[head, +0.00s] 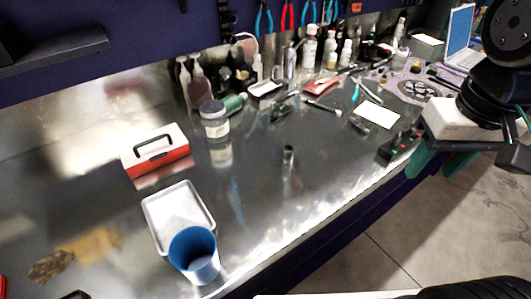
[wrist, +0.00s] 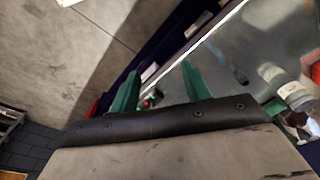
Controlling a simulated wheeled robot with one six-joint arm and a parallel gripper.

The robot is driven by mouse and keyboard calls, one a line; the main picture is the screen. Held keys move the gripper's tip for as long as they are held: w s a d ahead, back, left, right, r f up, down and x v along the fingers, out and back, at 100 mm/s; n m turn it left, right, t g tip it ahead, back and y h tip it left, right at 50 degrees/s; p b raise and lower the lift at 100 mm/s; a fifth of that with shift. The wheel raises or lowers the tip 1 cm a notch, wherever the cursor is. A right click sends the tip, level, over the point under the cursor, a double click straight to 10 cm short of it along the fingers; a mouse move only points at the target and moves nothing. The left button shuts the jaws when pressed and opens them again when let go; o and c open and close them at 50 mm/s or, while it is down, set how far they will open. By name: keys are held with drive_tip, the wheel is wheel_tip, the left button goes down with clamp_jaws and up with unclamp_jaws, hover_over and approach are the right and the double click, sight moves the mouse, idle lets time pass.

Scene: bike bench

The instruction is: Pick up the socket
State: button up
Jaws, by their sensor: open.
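The socket (head: 288,153) looks like a small dark metal cylinder standing upright on the shiny bench top, near the middle of the head view. My gripper (head: 440,166) is at the right of the head view, by the bench's front edge, well apart from the socket. Its green fingers are spread with nothing between them. In the wrist view my gripper (wrist: 160,80) points along the bench edge. I cannot surely make out the socket there.
A blue cup (head: 194,252), a white tray (head: 168,212), a red-and-white toolbox (head: 155,152) and a jar (head: 213,120) stand left of the socket. A black box with buttons (head: 400,146) lies near my gripper. Bench around the socket is clear.

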drive_tip(key=w+a, duration=0.8)
drive_tip(key=w, duration=0.1)
drive_tip(key=m+g, duration=0.1)
hover_over(288, 150)
drive_tip(key=s, duration=0.1)
wheel_tip(288, 150, down, 7)
wheel_tip(288, 150, down, 7)
drive_tip(key=shift+w+r, duration=0.1)
drive_tip(key=shift+r, duration=0.05)
drive_tip(key=shift+f, duration=0.3)
clamp_jaws()
